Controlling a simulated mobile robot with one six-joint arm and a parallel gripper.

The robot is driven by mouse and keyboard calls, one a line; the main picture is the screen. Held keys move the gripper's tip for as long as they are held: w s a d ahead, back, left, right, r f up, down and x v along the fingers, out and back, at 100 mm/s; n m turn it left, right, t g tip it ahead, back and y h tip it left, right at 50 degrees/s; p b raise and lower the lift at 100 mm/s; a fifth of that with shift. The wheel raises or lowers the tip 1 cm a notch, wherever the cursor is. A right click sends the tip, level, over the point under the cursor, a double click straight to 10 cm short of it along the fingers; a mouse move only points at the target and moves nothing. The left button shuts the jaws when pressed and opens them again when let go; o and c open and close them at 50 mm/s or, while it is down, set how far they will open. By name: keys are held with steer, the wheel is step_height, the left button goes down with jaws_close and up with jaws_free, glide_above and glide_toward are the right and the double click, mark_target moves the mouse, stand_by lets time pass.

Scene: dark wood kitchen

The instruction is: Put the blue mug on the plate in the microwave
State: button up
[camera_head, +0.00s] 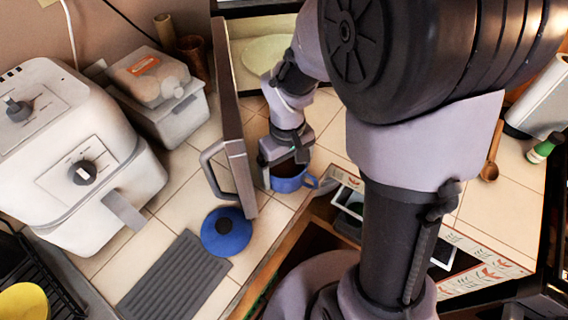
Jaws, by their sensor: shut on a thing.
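The blue mug (288,184) is in the middle of the camera_head view, in front of the microwave opening, with its handle toward the right. My gripper (284,162) points down at the mug and is shut on its upper part; the fingertips are partly hidden. I cannot tell whether the mug touches the counter. The microwave (236,72) stands at the back with its door (233,120) swung open toward me, to the left of the mug. The pale plate (262,58) lies inside the microwave, partly hidden by my arm.
A blue round lid (226,232) and a grey ribbed mat (176,281) lie on the counter in front of the door. A white air fryer (80,150) and a white box (160,105) stand left. A wooden spoon (492,158) lies right. An open drawer (350,198) is beside the mug.

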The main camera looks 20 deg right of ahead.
steer(key=shift+f, duration=0.2)
steer(key=o, duration=1.4)
steer(key=shift+r, duration=0.1)
